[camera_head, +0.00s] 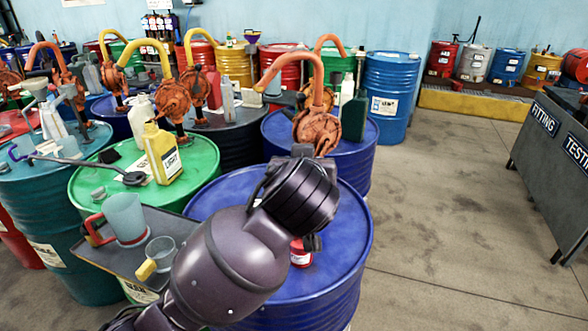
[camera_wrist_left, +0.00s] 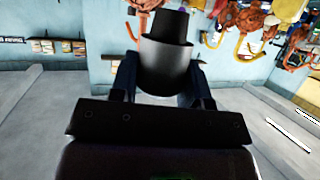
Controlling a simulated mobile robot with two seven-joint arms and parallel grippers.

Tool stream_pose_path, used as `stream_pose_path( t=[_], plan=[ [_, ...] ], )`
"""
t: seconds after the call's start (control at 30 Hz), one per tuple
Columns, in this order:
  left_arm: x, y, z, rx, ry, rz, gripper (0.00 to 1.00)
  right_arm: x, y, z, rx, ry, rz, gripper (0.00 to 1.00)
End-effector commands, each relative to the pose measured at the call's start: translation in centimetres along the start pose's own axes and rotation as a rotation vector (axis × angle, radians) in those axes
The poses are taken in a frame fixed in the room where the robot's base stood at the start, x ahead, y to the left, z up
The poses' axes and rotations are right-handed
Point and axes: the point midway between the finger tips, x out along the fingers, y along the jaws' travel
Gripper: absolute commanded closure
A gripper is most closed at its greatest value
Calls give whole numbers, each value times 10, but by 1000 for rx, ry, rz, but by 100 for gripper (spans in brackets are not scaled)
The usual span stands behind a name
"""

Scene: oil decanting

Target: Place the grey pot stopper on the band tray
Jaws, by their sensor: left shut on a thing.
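My left gripper (camera_wrist_left: 163,82) is shut on a dark grey stepped cylinder, which looks like the grey pot stopper (camera_wrist_left: 168,62); its narrower end points away from the palm. In the head view my left arm reaches over the front blue drum (camera_head: 347,235), and its wrist hides most of the gripper and the stopper. A small red pot with a white label (camera_head: 300,257) stands on that drum, partly hidden by my arm. A dark grey tray (camera_head: 110,262) is at the left; I cannot tell whether it is the band tray. My right gripper is not in view.
A mug with a red handle (camera_head: 124,217) and a clear cup (camera_head: 160,252) stand on the grey tray. A green drum (camera_head: 200,160) holds a yellow bottle (camera_head: 162,153). Orange hand pumps (camera_head: 317,130) rise behind. Open floor (camera_head: 450,220) lies to the right.

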Motion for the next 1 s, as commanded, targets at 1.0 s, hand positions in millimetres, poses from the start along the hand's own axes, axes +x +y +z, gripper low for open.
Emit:
stream_pose_path(
  t=[1.0],
  plan=[
    [6, -29, 60, 292, 0, 696, 86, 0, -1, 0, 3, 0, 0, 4]
  ],
)
